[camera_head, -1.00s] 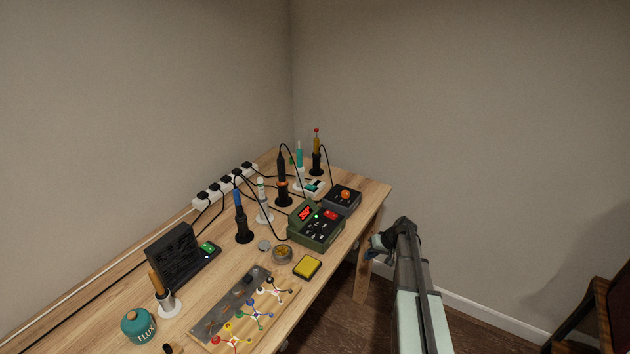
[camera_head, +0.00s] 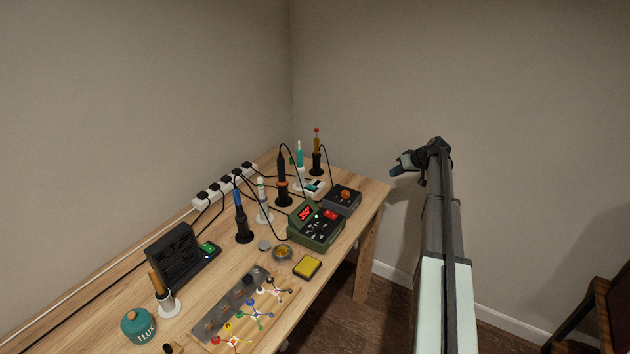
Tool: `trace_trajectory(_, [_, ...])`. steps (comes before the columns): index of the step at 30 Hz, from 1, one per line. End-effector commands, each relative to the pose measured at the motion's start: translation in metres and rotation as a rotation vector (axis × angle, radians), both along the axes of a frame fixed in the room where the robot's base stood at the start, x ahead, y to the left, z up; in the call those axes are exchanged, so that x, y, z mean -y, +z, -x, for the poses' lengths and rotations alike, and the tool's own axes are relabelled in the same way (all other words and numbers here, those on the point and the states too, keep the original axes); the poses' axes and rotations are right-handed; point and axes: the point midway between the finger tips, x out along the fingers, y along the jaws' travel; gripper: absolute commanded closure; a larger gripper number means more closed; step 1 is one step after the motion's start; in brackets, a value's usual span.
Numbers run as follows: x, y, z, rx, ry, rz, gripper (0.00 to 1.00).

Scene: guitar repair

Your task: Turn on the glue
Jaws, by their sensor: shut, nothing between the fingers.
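My gripper (camera_head: 396,170) is in the air just right of the table's far right corner, pointing left, shut and empty, touching nothing. No label marks the glue unit, so I cannot tell for sure which device it is. At the far right of the table are a dark box with an orange knob (camera_head: 345,195), a small white box with a teal part (camera_head: 314,187), a teal pen-like tool (camera_head: 299,156) in a white stand, and an amber tool with a red tip (camera_head: 317,140) in a black stand.
A green station with a red display (camera_head: 316,227) stands in front of the dark box. A white power strip (camera_head: 224,188) runs along the back edge, with cables over the table. A black fan-like unit (camera_head: 173,256) and a flux jar (camera_head: 138,326) are at left.

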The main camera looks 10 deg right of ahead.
Motion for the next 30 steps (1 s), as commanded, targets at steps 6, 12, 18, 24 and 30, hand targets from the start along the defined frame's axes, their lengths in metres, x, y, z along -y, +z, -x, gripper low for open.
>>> trace_trajectory(6, [-0.074, 0.024, -0.022, -0.060, 0.167, 0.109, 1.00])
trace_trajectory(12, [-0.142, 0.049, -0.034, -0.118, 0.317, 0.216, 1.00])
trace_trajectory(18, [-0.207, 0.076, -0.040, -0.172, 0.453, 0.325, 1.00])
trace_trajectory(24, [-0.257, 0.099, -0.040, -0.214, 0.554, 0.414, 1.00])
trace_trajectory(30, [-0.283, 0.112, -0.038, -0.238, 0.606, 0.463, 1.00])
